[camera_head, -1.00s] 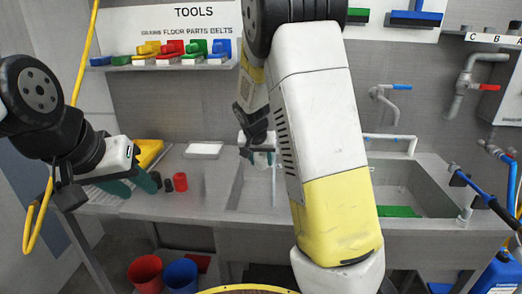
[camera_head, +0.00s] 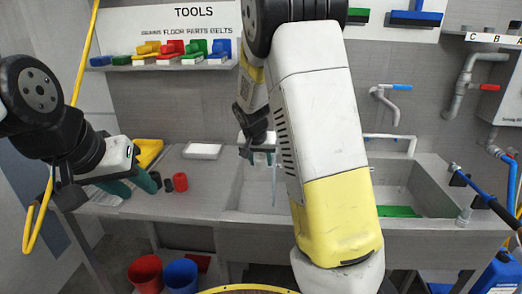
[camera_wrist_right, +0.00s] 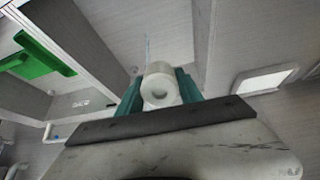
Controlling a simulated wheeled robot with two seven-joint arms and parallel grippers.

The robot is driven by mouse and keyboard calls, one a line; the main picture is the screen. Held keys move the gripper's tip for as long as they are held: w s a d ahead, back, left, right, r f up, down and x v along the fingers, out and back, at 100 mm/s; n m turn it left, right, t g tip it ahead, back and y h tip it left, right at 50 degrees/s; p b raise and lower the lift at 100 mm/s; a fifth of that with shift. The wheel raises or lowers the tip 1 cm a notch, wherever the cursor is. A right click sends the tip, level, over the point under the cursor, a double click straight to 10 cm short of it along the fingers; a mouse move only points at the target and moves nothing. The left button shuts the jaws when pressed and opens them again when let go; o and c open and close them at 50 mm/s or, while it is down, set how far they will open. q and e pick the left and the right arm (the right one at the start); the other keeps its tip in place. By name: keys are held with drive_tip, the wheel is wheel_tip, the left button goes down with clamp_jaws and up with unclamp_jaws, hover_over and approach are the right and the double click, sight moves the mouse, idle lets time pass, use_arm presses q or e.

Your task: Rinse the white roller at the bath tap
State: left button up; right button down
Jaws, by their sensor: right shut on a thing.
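The white roller (camera_wrist_right: 160,88) is held between the teal fingers of my right gripper (camera_wrist_right: 159,92), its round end facing the wrist camera. In the head view, my right gripper (camera_head: 260,157) is over the left basin of the sink (camera_head: 255,190), partly hidden by my arm. A thin pale-blue vertical streak, apparently water, shows beside it (camera_head: 274,184) and behind the roller in the wrist view (camera_wrist_right: 147,48). Whether it touches the roller is unclear. The spout above it is hidden. My left gripper (camera_head: 131,184) is open and empty over the left counter.
A red roller (camera_head: 180,182) and a dark one (camera_head: 168,185) stand near my left gripper. A white tray (camera_head: 202,151) lies behind them. A blue-handled wall tap (camera_head: 390,91) is above the right basin, which holds a green item (camera_head: 398,211). Red (camera_head: 145,272) and blue (camera_head: 181,274) buckets stand below.

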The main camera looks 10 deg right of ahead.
idle(0.3)
drive_tip(key=s+a+r, duration=0.3)
drive_tip(key=s+r, duration=0.1)
idle(0.6)
